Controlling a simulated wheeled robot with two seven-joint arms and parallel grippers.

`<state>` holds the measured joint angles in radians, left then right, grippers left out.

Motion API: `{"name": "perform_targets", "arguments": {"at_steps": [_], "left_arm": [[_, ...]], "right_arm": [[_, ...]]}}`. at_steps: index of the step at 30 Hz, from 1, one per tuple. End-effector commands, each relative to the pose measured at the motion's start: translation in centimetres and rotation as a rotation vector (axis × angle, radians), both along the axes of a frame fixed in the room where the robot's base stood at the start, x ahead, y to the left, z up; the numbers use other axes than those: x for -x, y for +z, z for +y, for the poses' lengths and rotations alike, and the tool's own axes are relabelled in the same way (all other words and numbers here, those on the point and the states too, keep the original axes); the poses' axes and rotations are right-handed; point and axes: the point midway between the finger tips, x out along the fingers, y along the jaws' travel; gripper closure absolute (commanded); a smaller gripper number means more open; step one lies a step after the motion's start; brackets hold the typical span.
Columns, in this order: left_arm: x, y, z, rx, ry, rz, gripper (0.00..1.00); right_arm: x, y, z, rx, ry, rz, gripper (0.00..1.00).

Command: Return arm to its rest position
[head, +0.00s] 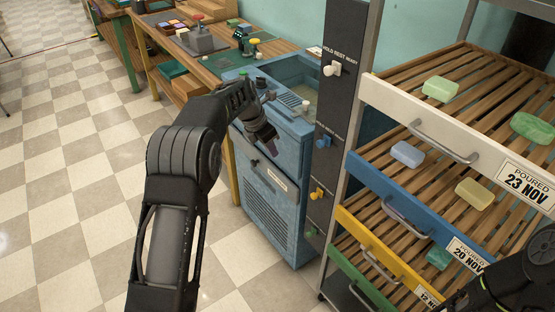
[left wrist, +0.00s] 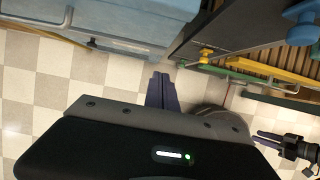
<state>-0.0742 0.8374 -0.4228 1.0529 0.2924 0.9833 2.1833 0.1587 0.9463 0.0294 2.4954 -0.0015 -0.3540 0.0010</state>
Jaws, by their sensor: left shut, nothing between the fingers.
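My left arm comes in from the left in the head view and reaches up and forward. Its gripper (head: 266,141) hangs in front of the blue cabinet (head: 281,205), to the left of the dark panel with knobs. In the left wrist view the fingers of my left gripper (left wrist: 162,90) lie together with nothing between them, above the checkered floor. Part of my right arm shows at the lower right of the head view, and its fingers are outside that picture. At the right edge of the left wrist view my right gripper (left wrist: 270,140) shows with its two fingers apart and nothing between them.
A rack on the right has pulled-out slatted drawers with soap bars, including a white-fronted drawer (head: 415,115) and a blue-fronted drawer (head: 400,198). The dark panel (head: 336,110) stands between cabinet and rack. A wooden workbench (head: 185,78) is at the back. Open checkered floor (head: 60,150) lies to the left.

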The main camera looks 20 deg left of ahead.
Motion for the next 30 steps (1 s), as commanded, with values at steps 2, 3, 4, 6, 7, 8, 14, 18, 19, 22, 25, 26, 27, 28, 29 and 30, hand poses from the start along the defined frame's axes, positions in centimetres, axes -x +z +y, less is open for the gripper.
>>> {"name": "perform_targets", "arguments": {"at_steps": [2, 3, 4, 6, 7, 8, 14, 18, 19, 22, 25, 26, 27, 28, 29, 30], "left_arm": [[0.2, 0.5, 0.2, -0.001, 0.001, 0.002, 1.0], [0.3, 0.6, 0.2, 0.0, 0.001, 0.002, 1.0], [0.3, 0.7, 0.2, 0.0, 0.001, 0.002, 1.0], [0.4, 0.8, 0.3, -0.001, 0.001, 0.003, 1.0], [0.4, 0.8, 0.3, -0.001, 0.001, 0.003, 1.0], [0.4, 0.8, 0.3, -0.001, 0.001, 0.003, 1.0], [0.4, 0.8, 0.3, -0.001, 0.001, 0.003, 1.0], [0.4, 0.8, 0.2, -0.001, -0.003, 0.002, 1.0], [0.3, 0.8, 0.2, -0.003, -0.009, 0.0, 1.0], [0.2, 0.8, 0.3, -0.024, -0.06, -0.019, 1.0], [-0.9, 1.1, 0.9, -0.087, -0.167, -0.092, 1.0], [-1.3, 1.0, 1.1, -0.117, -0.212, -0.118, 1.0], [-1.7, 0.5, 1.5, -0.164, -0.281, -0.153, 1.0], [-1.8, -0.1, 1.6, -0.202, -0.341, -0.176, 1.0], [-1.9, -1.0, 1.6, -0.242, -0.408, -0.197, 1.0], [-1.7, -2.5, 1.4, -0.297, -0.511, -0.223, 1.0]], "right_arm": [[0.0, -0.1, 0.0, 0.0, 0.0, 0.0, 0.64], [0.0, -0.1, 0.0, 0.0, 0.0, 0.0, 0.64], [0.0, -0.1, 0.0, 0.0, 0.0, 0.0, 0.64], [0.0, -0.1, 0.0, 0.0, 0.0, 0.0, 0.64], [0.0, -0.1, 0.0, 0.0, 0.0, 0.0, 0.64], [0.0, -0.1, 0.0, 0.0, 0.0, 0.0, 0.64], [0.0, -0.1, 0.0, 0.0, 0.0, 0.0, 0.64], [0.0, -0.1, 0.0, 0.0, 0.0, 0.0, 0.64], [0.0, -0.1, 0.0, 0.0, 0.0, 0.0, 0.64], [0.0, -0.1, 0.0, 0.0, 0.0, 0.0, 0.64], [0.0, -0.1, 0.0, 0.0, 0.0, 0.0, 0.64], [0.0, -0.1, 0.0, 0.0, 0.0, 0.0, 0.64], [0.0, -0.1, 0.0, 0.0, 0.0, 0.0, 0.64], [0.0, -0.1, 0.0, 0.0, 0.0, 0.0, 0.64], [0.0, -0.1, 0.0, 0.0, 0.0, 0.0, 0.64], [0.0, -0.1, 0.0, 0.0, 0.0, 0.0, 0.64]]}}
